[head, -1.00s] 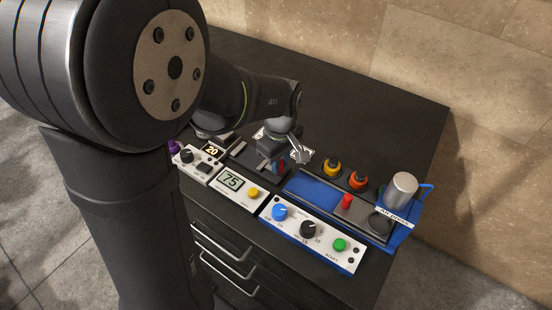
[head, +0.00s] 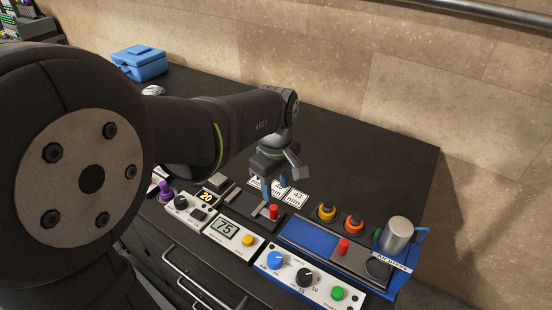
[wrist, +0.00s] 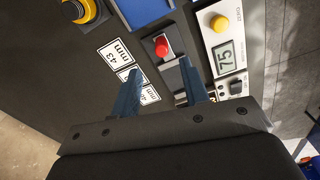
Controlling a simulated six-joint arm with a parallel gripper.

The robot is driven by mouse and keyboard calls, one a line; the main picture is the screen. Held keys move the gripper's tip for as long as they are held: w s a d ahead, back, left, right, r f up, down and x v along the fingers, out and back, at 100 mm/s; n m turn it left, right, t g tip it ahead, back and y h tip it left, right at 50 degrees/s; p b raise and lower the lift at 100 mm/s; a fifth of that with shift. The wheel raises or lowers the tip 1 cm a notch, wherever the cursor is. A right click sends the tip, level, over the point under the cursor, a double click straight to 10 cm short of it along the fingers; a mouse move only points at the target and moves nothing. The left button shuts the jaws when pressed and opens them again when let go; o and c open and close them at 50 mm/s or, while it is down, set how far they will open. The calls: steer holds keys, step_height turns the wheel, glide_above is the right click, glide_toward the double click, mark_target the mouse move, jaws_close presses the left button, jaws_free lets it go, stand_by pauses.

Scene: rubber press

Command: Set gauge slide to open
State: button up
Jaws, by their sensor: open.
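The gauge slide (head: 243,203) is a dark low fixture with a light grey crosspiece and an upright red knob (head: 273,211) at its right end. It also shows in the wrist view, with the red knob (wrist: 161,46) on a grey block. Labels, one reading 43 mm (head: 295,199), lie behind it. My gripper (head: 276,188) is open and empty, above and just behind the red knob. In the wrist view its blue fingers (wrist: 159,74) are apart, near the knob and labels; the right finger hides part of the slide.
The blue air press (head: 310,237) with its grey cylinder (head: 397,235) stands to the right, with yellow and orange buttons behind. The panel with display 75 (head: 224,228) is in front of the slide. A blue box (head: 139,63) is at the far left.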

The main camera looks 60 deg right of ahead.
mark_target(275, 208)
step_height(275, 208, up, 9)
steer(key=shift+f, duration=0.2)
stand_by(0.6)
step_height(275, 208, down, 18)
steer(key=shift+w+r, duration=0.1)
steer(key=shift+r, duration=0.15)
stand_by(0.5)
